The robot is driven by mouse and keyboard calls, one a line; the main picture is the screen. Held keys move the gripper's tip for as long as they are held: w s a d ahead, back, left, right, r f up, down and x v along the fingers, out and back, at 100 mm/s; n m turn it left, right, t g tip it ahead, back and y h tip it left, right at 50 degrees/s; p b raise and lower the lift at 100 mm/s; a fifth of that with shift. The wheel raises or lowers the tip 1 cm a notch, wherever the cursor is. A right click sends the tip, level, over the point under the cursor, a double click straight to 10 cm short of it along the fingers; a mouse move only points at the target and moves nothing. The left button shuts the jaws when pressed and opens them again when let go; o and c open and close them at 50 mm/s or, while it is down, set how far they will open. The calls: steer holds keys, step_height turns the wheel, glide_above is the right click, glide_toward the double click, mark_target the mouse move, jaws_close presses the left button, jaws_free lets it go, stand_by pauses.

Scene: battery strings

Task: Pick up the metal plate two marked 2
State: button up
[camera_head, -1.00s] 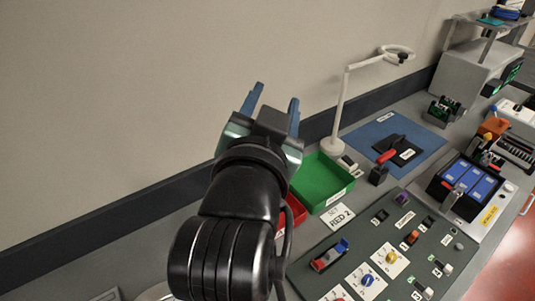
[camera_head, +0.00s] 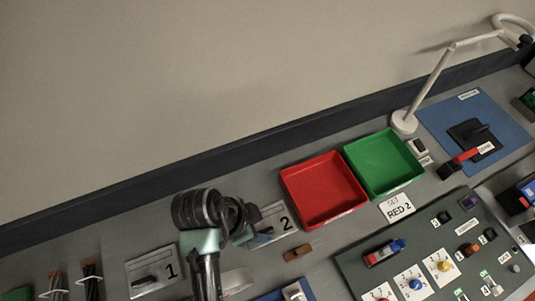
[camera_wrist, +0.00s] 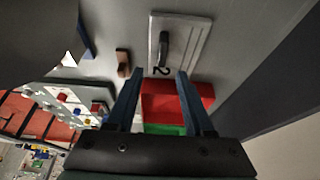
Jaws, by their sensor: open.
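Metal plate two (camera_head: 283,222) is a flat grey plate with a black "2", lying on the bench left of the red tray. My arm covers part of it in the head view. The fingers are not clearly visible in the head view.
Metal plate one (camera_head: 142,266) lies to the left. The red tray (camera_head: 323,190) and green tray (camera_head: 384,163) stand right of plate two. A small brown block (camera_head: 297,252) lies close to the plate. A control panel (camera_head: 425,240) is at right; the wall runs behind.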

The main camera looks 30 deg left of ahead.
mark_target(270, 229)
steer(key=shift+p+x, duration=0.55)
steer(key=shift+x, duration=2.35)
steer(key=shift+w, duration=0.15)
jaws_close()
steer(key=shift+a+r, duration=0.1)
steer(key=shift+r, duration=0.05)
